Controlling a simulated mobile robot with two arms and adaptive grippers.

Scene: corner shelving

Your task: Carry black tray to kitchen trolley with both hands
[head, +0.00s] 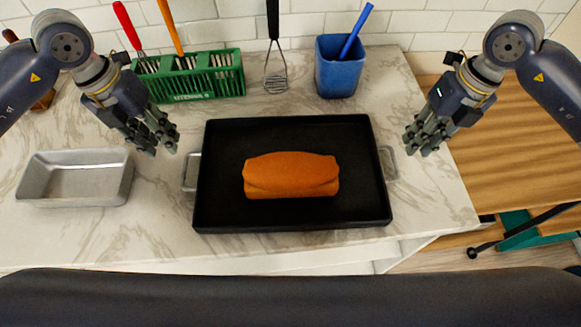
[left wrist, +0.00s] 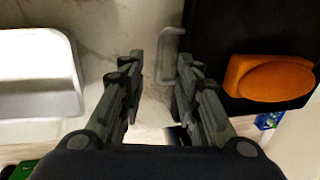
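The black tray (head: 225,212) lies flat on the marble counter with a brown loaf (head: 291,175) in its middle. It has a grey handle on each side: the left handle (head: 190,172) and the right handle (head: 389,162). My left gripper (head: 160,148) is above and beside the left handle, not touching it. In the left wrist view its fingers (left wrist: 160,80) are apart, with the left handle (left wrist: 170,58) beyond the tips. My right gripper (head: 424,148) is above and to the right of the right handle, apart from it, and its fingers look spread. The kitchen trolley (head: 525,150), wooden-topped, seems to be at the right.
A metal loaf pan (head: 75,196) stands left of the tray. The counter's right edge lies just past the tray.

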